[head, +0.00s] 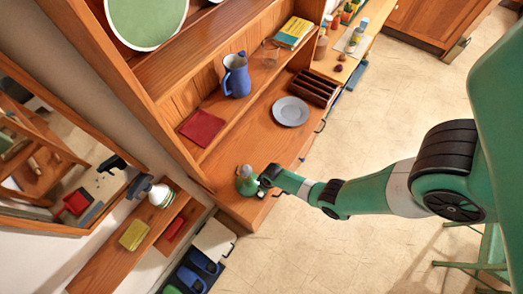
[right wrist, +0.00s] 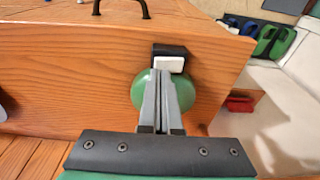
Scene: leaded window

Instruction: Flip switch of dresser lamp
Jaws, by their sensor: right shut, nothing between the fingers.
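The green dresser lamp (head: 246,184) stands on the lower right end of the wooden dresser's counter in the head view. In the right wrist view its rounded green body (right wrist: 186,92) shows behind my fingers, with a white switch (right wrist: 168,64) in a black housing just beyond the fingertips. My right gripper (right wrist: 162,74) is shut and empty, its tips pointing at the switch. Whether they touch it I cannot tell. In the head view the right gripper (head: 264,183) is close beside the lamp and partly covers it. My left gripper is not in view.
On the dresser are a blue jug (head: 237,76), a grey plate (head: 290,111), a dark red cloth (head: 202,127) and a slatted rack (head: 313,88). A wall shelf (head: 110,250) holds a yellow item (head: 134,235). The floor (head: 400,110) beside the dresser is clear.

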